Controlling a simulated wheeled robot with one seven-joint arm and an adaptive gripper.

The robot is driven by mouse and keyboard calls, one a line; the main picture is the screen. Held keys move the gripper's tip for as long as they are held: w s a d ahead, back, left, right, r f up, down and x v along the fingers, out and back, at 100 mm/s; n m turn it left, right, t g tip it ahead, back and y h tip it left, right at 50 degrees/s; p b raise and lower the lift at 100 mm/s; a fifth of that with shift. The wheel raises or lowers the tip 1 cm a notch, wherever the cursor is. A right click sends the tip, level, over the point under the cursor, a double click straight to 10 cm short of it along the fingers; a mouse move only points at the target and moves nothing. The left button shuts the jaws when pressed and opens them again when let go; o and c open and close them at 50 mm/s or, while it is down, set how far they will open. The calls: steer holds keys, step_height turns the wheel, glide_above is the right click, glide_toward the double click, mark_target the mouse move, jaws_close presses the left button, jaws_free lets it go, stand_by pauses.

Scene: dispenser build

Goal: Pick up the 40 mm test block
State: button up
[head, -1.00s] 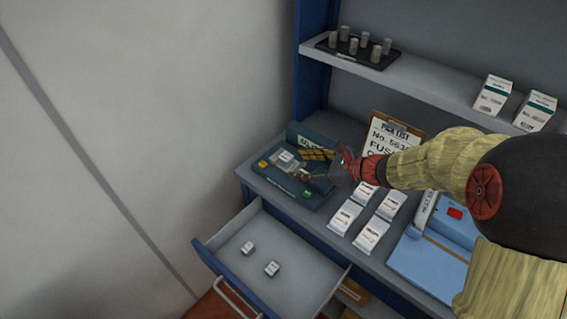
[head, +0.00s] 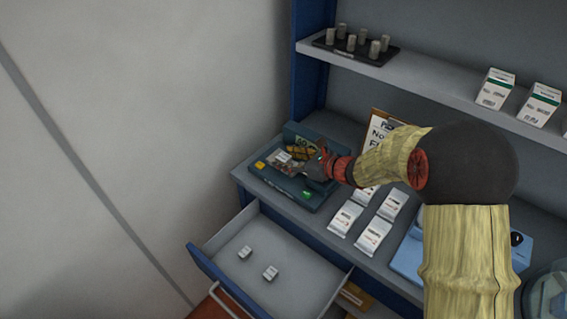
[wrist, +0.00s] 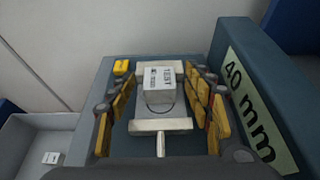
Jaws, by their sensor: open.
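The test block (wrist: 158,78), pale grey with a white printed label, sits in the teal device (head: 289,193) on the counter. In the wrist view it lies between two metal plates of the device. My gripper (wrist: 160,84) is open, with one row of yellow finger pads on each side of the block and visible gaps between. In the head view my gripper (head: 301,160) is over the device and partly hides it. A green label reading 40 mm (wrist: 253,104) is on the device's raised wall, close to the right finger.
An open drawer (head: 300,289) with two small white blocks (head: 270,272) is below the device. White packets (head: 373,237) lie on the counter to the right. A shelf (head: 430,85) with a black tray of cylinders (head: 355,53) and white boxes (head: 494,89) is above.

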steer(key=c, duration=0.3)
jaws_close()
stand_by(0.5)
steer(key=shift+r, duration=0.1)
